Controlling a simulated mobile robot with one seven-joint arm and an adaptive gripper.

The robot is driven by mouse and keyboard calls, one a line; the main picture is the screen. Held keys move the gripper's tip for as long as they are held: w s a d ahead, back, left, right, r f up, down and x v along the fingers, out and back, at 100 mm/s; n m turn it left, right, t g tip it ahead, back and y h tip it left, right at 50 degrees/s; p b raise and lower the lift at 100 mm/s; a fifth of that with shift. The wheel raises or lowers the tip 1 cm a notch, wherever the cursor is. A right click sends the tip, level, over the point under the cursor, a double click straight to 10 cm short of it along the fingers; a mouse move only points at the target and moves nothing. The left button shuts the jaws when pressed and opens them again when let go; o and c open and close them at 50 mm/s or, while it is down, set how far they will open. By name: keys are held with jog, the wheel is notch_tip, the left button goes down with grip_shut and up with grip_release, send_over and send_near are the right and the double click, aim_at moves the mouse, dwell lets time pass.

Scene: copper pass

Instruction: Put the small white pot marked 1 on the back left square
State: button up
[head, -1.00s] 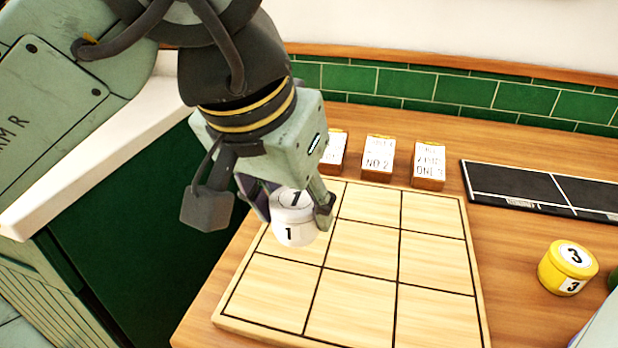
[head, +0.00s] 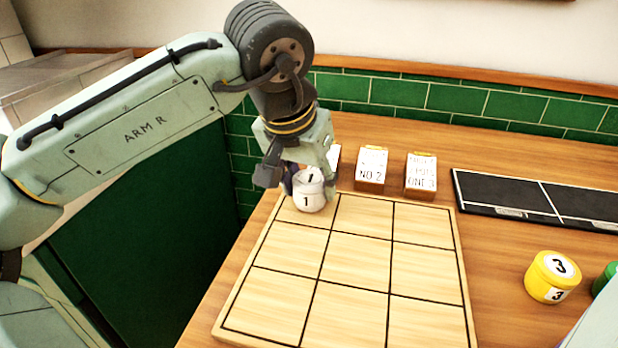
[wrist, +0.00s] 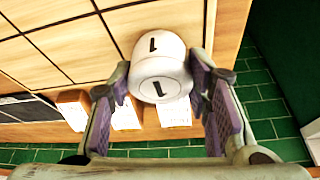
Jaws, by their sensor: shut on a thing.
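The small white pot marked 1 (head: 308,200) is upright over the back left square (head: 285,214) of the wooden board (head: 355,256). My gripper (head: 311,188) is shut on it, with a finger on each side. The pot's base appears at or just above the square; I cannot tell whether it touches. In the wrist view the pot (wrist: 160,62) sits between the two fingers, its lid and front both showing a 1. The other squares of the board are empty.
Small cards on wooden blocks (head: 371,168) stand just behind the board. A black tray (head: 535,200) lies at the back right. A yellow pot marked 3 (head: 552,277) stands right of the board, with a green pot (head: 606,279) partly in view. The green tiled wall (head: 455,100) is behind.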

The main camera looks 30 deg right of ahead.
jog(key=shift+f, duration=0.15)
jog(key=o, duration=1.3)
jog(key=shift+c, duration=0.2)
